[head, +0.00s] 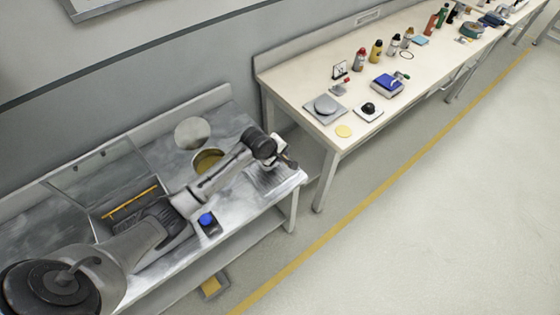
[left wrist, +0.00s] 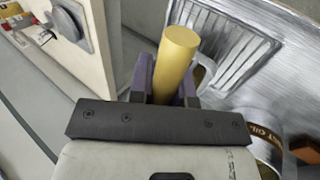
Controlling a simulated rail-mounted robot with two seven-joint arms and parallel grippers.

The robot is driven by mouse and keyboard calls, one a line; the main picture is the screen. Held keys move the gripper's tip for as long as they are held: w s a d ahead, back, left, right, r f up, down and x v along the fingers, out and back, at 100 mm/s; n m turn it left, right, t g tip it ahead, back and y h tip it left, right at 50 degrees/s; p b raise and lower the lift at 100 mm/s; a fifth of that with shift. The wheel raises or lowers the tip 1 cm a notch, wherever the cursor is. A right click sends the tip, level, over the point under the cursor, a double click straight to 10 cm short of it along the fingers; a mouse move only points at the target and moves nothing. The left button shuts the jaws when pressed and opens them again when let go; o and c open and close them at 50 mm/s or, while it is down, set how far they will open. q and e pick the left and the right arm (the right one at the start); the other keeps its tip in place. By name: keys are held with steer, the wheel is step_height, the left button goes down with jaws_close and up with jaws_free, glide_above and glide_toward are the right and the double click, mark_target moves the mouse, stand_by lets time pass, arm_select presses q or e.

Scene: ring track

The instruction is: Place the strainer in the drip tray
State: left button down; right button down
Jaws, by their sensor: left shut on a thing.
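My left gripper (head: 286,161) is over the right end of the steel bench. In the left wrist view the gripper (left wrist: 165,85) is shut on a yellow cylinder (left wrist: 176,58), which looks like the handle of the strainer. The rest of the strainer is mostly hidden behind the fingers; a pale curved edge shows just right of them. The drip tray (head: 268,181) is a ribbed, sunken area at the bench's right end. It also shows in the left wrist view (left wrist: 222,50), beyond and right of the held handle. Contact between strainer and tray cannot be told. My right gripper is not in view.
A round opening with a yellowish inside (head: 208,161) and a grey disc (head: 193,133) lie left of the tray. A blue-topped box (head: 208,221) sits at the bench's front. A beige table (head: 330,125) with bottles and tools stands right, past a gap.

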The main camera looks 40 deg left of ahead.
arm_select(q)
step_height(320, 180, down, 4)
steer(key=shift+a+b, duration=0.15)
steer(key=shift+b, duration=0.25)
steer(key=shift+f, duration=0.1)
steer(key=c, duration=1.5)
jaws_free()
steer(key=shift+f, duration=0.15)
steer(key=o, duration=0.4)
steer(key=shift+o, duration=0.2)
